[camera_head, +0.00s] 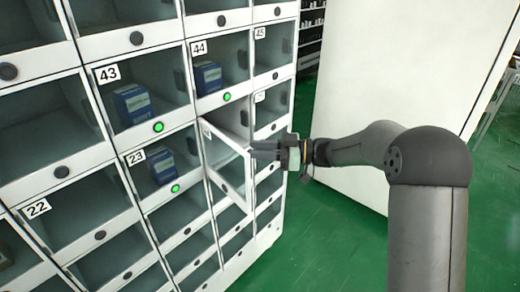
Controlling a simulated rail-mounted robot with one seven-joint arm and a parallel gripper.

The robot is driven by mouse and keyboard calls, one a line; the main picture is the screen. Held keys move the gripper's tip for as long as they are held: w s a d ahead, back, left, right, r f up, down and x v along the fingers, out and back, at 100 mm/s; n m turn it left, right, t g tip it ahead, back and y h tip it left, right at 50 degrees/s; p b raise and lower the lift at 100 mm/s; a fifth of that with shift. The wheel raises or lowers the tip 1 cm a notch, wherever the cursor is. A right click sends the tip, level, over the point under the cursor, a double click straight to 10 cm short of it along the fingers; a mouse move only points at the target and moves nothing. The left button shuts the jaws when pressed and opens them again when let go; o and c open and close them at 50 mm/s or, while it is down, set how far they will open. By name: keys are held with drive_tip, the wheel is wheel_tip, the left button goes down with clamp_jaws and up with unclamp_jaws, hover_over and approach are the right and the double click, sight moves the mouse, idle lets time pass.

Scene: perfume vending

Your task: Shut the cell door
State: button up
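One cell door (228,172) of the locker stands ajar, swung outward from the cell below number 44. It has a white frame and a see-through pane, and its number label is too small to read. My gripper (256,150) is at the upper corner of the door's right-hand free edge, its dark fingers pointing left. The fingers overlap that edge in the picture; I cannot tell whether they touch it. The gap between the fingers does not show clearly. The open cell (232,118) shows partly above the door, and its lower interior is hidden.
The neighbouring doors in the white locker (88,46) are shut. Blue boxes stand in cells 43 (132,104), 44 (208,78) and 23 (160,167), with green lights lit below. A large white panel (385,70) stands behind my arm. Green floor (320,245) is clear to the right.

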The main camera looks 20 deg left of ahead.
drive_tip(key=v, duration=1.7)
drive_tip(key=shift+d, duration=0.25)
